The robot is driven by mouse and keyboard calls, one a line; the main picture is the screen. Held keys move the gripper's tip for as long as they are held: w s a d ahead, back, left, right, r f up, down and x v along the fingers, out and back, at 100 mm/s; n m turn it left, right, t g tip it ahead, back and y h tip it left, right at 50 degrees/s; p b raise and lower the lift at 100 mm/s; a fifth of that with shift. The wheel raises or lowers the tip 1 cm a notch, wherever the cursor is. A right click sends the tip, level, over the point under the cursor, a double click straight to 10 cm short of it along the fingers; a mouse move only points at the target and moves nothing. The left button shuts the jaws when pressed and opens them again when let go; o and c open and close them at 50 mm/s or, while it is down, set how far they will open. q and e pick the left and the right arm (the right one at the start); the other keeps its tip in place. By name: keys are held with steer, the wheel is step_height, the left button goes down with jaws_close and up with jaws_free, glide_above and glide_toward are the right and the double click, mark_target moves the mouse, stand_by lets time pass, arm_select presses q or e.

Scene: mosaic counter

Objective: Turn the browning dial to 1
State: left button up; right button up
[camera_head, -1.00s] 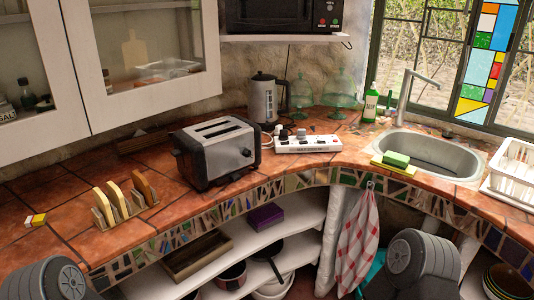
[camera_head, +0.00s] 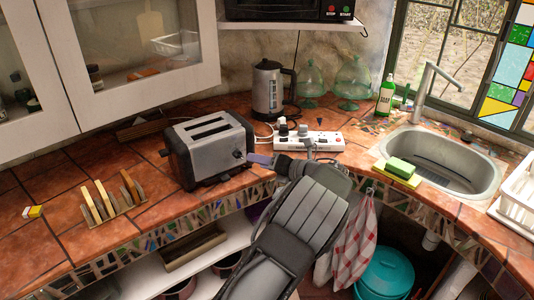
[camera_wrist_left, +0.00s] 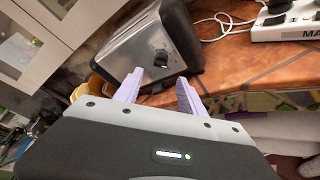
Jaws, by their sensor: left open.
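The silver and black toaster (camera_head: 208,150) stands on the tiled counter. Its dark round dial (camera_head: 238,155) is on the side facing my left gripper. My left gripper (camera_head: 259,159) is just right of that dial, apart from it, with a pale purple finger showing. In the left wrist view the dial (camera_wrist_left: 161,58) lies beyond the two spread fingers of the gripper (camera_wrist_left: 158,92), with nothing between them. The dial's markings are too small to read. My right gripper is out of view.
A white power strip (camera_head: 310,141) with plugs and cables lies right of the toaster, close behind my left arm. A toast rack (camera_head: 115,210) with slices stands left. A kettle (camera_head: 268,88) is behind. The counter's front edge runs below the toaster.

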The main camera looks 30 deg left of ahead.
mark_target(238, 155)
arm_select(q)
steer(key=shift+a+f, duration=0.1)
steer(key=shift+a, duration=0.1)
steer(key=p+x, duration=0.1)
steer(key=x, duration=0.6)
steer(key=shift+a+f+p, duration=0.25)
steer(key=shift+a+p, duration=0.05)
steer(key=shift+p, duration=0.1)
jaws_close()
stand_by(0.4)
